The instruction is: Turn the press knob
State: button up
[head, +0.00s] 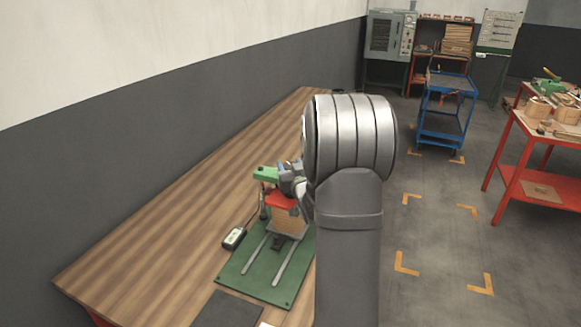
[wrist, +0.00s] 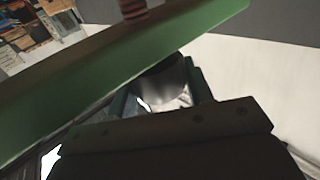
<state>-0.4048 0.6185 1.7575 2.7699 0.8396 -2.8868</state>
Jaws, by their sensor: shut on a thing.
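The press stands on a green base plate (head: 236,280) on the wooden bench, with two pale rails, a green top beam (head: 265,174) and a red plate (head: 280,201) over a tan block (head: 287,220). My gripper (head: 291,180) is at the top of the press, partly hidden by my arm. In the wrist view, my gripper (wrist: 163,100) is shut on a rounded grey knob (wrist: 160,80) beside the green beam (wrist: 70,90). The knob is mostly hidden behind the jaws, and its turn angle cannot be told.
A small black box (head: 234,237) with a cable lies left of the base plate, and a dark mat (head: 226,310) lies in front. The bench (head: 150,250) is clear to the left. A blue cart (head: 446,100) and red table (head: 545,130) stand across the floor.

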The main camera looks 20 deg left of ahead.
jog(key=shift+h, duration=0.3)
jog(key=o, duration=1)
jog(key=v, duration=1.7)
jog(key=shift+s+d+f, duration=0.1)
jog(key=shift+s+f, duration=0.1)
jog(key=shift+f, duration=0.05)
